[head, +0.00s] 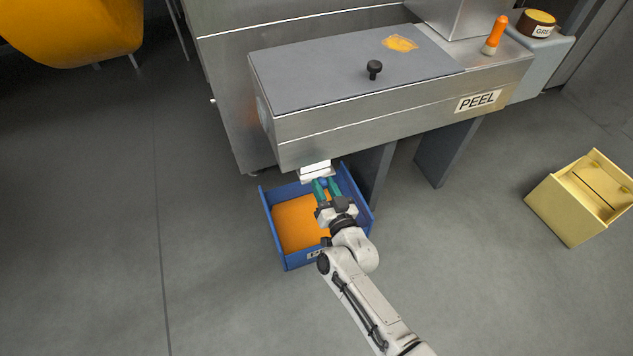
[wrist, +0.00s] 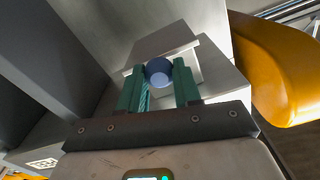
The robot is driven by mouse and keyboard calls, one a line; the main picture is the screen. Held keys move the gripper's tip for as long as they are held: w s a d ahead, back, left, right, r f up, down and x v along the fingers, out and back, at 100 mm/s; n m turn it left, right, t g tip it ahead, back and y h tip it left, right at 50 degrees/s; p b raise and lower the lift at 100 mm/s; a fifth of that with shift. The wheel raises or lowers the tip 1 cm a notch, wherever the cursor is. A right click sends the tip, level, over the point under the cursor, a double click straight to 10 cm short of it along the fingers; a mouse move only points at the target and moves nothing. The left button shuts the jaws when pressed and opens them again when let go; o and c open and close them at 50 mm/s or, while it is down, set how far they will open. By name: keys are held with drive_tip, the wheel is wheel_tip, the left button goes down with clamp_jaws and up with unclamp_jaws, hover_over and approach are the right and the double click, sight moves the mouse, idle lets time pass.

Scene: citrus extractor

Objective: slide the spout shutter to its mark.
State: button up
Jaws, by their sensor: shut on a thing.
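The spout shutter (head: 315,171) shows as a small pale plate under the front of the metal machine, above the blue bin. In the wrist view the pale shutter plate (wrist: 187,65) lies just beyond the fingers, with a round blue knob (wrist: 158,71) on it. My gripper (head: 325,183) reaches the shutter from the front. Its green fingers (wrist: 159,84) stand on either side of the knob and are shut on it. The mark is not distinguishable in either view. The fingers hide part of the plate.
A blue bin (head: 279,256) with orange contents stands on the floor beneath my gripper. Dark machine legs (head: 445,150) stand to its right. A yellow box (head: 562,218) stands farther right. An orange hopper (head: 70,35) is at upper left. The left floor is clear.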

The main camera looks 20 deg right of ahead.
drive_tip(key=c, duration=0.4)
drive_tip(key=shift+c, duration=0.2)
drive_tip(key=shift+w, duration=0.6)
drive_tip(key=o, duration=1.1)
drive_tip(key=s+p, duration=0.3)
drive_tip(key=s, duration=0.7)
drive_tip(key=shift+s, duration=0.4)
